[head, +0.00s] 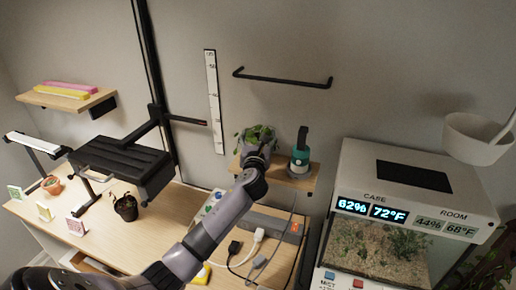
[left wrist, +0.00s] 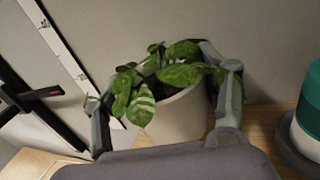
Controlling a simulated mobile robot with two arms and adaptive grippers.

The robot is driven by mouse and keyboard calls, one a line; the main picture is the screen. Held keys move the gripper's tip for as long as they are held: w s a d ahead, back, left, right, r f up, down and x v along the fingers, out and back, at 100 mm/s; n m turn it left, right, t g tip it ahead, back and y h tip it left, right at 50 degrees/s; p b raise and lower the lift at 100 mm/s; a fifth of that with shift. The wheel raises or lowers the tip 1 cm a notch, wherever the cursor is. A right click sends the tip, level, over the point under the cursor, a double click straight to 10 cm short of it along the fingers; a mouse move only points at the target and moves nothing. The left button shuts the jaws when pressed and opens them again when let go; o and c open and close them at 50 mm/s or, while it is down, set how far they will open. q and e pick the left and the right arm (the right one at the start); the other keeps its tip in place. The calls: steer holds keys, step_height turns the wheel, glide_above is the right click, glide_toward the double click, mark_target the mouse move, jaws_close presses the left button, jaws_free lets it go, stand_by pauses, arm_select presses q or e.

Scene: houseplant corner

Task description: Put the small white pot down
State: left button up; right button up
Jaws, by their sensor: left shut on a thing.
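The small white pot (left wrist: 178,118) holds a plant with striped green leaves. It shows between the two fingers of my left gripper (left wrist: 160,100), which is shut on it. In the head view my left gripper (head: 258,149) is at the small wall shelf (head: 275,177), with the plant's leaves (head: 259,133) above it; the pot is mostly hidden there. The pot looks upright, at the left part of the shelf. I cannot tell whether its base touches the wood. My right gripper is not in view.
A green and grey device (head: 300,153) stands on the shelf just right of the pot. A black rail (head: 283,80) and a ruler strip (head: 213,88) are on the wall. Below lie cables and a power strip (head: 270,222). A glass case (head: 400,185) stands right.

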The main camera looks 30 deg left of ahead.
arm_select(q)
step_height(320, 180, down, 4)
steer(key=shift+r, duration=0.2)
steer(key=shift+f, duration=0.1)
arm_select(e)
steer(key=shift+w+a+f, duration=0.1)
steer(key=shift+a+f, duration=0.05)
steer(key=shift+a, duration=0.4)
arm_select(q)
steer(key=o, duration=1)
steer(key=shift+f, duration=0.15)
steer(key=shift+c, duration=0.2)
steer(key=o, duration=0.5)
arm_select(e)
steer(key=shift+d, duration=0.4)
